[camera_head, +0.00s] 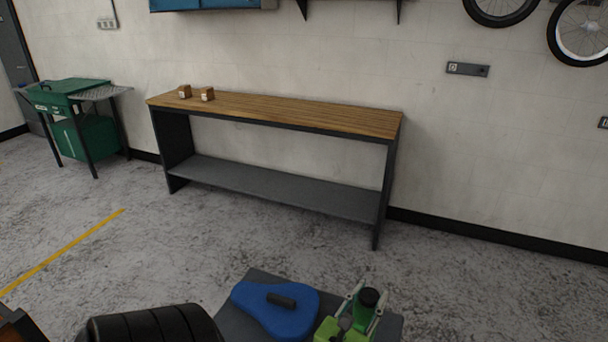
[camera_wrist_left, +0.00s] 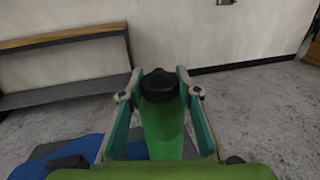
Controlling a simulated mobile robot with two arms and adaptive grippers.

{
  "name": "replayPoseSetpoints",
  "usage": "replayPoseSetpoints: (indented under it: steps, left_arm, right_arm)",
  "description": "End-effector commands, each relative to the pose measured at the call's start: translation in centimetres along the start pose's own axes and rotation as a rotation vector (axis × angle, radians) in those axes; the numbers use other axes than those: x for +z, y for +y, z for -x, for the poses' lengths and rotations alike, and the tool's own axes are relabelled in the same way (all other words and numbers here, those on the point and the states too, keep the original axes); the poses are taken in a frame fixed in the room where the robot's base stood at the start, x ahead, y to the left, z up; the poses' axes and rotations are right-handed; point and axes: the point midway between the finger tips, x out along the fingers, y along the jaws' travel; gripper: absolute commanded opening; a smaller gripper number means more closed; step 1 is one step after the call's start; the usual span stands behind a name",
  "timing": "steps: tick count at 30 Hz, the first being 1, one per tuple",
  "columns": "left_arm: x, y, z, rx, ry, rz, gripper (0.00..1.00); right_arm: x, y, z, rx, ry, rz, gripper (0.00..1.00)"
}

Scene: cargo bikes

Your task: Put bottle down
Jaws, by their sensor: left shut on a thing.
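The bottle (camera_head: 362,316) is green with a black cap. It stands about upright between the fingers of my left gripper (camera_head: 368,302), which is shut on it at the bottom of the head view. In the left wrist view the bottle (camera_wrist_left: 163,128) shows between the two teal fingers of my left gripper (camera_wrist_left: 162,92), cap up. Its lower end is hidden by the gripper body, so I cannot tell whether it touches anything below. My right gripper is not in view.
A workbench (camera_head: 290,110) with a wooden top and grey lower shelf (camera_head: 270,188) stands against the wall; two small brown boxes (camera_head: 196,93) sit on its left end. A dark grey surface (camera_head: 235,325) with a blue flat object (camera_head: 265,308) lies nearby. A green cart (camera_head: 80,120) stands left.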

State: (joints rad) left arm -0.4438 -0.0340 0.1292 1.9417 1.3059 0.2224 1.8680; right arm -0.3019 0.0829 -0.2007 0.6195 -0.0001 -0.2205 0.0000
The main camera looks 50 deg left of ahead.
Motion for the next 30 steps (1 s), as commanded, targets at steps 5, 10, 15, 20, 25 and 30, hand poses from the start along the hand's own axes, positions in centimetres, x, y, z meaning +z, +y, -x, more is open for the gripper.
replayPoseSetpoints:
  steps: [5, 10, 15, 20, 25, 30]
  left_arm:
    - [-0.4, 0.2, -0.4, 0.008, -0.003, 0.0, 0.0]
    - [-1.3, -0.1, -2.5, 0.009, -0.005, 0.001, 0.0]
    - [-3.3, -0.7, -6.6, 0.008, -0.006, 0.001, 0.0]
    - [-5.8, -1.2, -10.0, 0.008, -0.004, -0.001, 0.0]
    - [-8.3, -1.5, -12.1, 0.008, -0.004, -0.001, 0.0]
    - [-9.2, -1.6, -13.2, 0.008, -0.004, -0.001, 0.0]
  right_arm:
    - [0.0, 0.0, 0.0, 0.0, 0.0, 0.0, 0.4]
    - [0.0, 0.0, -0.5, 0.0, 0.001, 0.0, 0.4]
    - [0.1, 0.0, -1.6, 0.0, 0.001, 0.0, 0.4]
    - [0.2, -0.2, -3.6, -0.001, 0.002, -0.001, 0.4]
    - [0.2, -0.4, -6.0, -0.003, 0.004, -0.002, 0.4]
    - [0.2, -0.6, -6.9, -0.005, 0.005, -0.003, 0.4]
